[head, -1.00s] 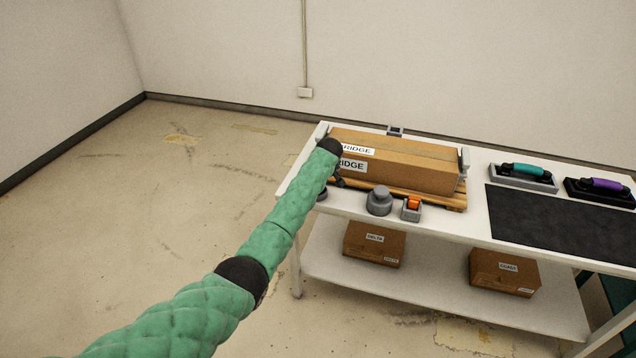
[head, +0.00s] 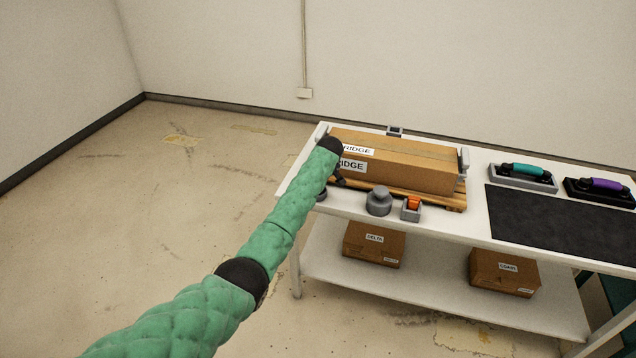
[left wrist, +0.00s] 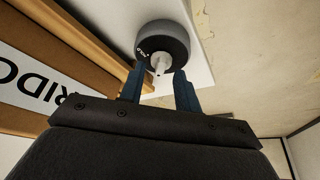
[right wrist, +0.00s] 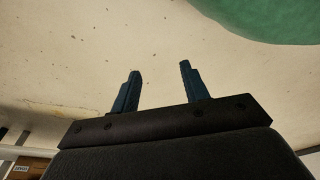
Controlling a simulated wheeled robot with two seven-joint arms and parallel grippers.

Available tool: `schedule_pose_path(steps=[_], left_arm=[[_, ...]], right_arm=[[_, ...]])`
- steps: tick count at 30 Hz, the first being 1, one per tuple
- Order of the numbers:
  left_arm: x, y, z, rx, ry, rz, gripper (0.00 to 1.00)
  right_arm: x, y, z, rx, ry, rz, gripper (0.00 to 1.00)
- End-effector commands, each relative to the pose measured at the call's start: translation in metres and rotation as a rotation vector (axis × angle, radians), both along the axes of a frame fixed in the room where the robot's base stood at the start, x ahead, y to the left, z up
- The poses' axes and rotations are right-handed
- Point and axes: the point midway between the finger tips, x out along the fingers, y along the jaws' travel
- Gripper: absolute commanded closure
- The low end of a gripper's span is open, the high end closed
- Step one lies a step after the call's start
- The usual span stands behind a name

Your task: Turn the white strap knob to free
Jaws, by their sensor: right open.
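In the left wrist view the strap knob is a round grey dial (left wrist: 163,42) with a dark face, small white lettering and a white lever (left wrist: 159,64) at its centre. My left gripper (left wrist: 160,76) is open, with its fingertips apart on either side of the white lever; I cannot tell whether they touch it. In the head view the dial (head: 321,194) is mostly hidden behind my left arm at the table's left front corner. My right gripper (right wrist: 160,70) is open and empty above bare floor.
Two handled devices and a black mat (head: 560,220) lie at right.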

Motion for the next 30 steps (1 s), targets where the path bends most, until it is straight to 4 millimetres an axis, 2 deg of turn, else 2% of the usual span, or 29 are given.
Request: schedule_pose_path(steps=[1, 3, 15, 21, 30], left_arm=[[-0.002, -0.002, 0.003, -0.001, -0.002, -0.001, 0.67], [-0.004, -0.003, 0.011, -0.002, -0.003, -0.001, 0.67], [-0.022, -0.012, 0.059, -0.001, -0.001, 0.001, 0.67], [-0.024, -0.013, 0.066, 0.0, 0.0, 0.0, 0.67], [-0.026, -0.012, 0.064, -0.001, 0.002, -0.001, 0.67]], right_arm=[[0.005, 0.001, -0.001, 0.0, 0.001, -0.001, 0.55], [0.011, 0.007, 0.009, 0.006, -0.003, -0.002, 0.55], [0.024, 0.021, 0.039, 0.015, 0.023, -0.012, 0.55], [0.025, 0.022, 0.044, 0.017, 0.028, -0.013, 0.55], [0.025, 0.021, 0.044, 0.015, 0.029, -0.013, 0.55]])
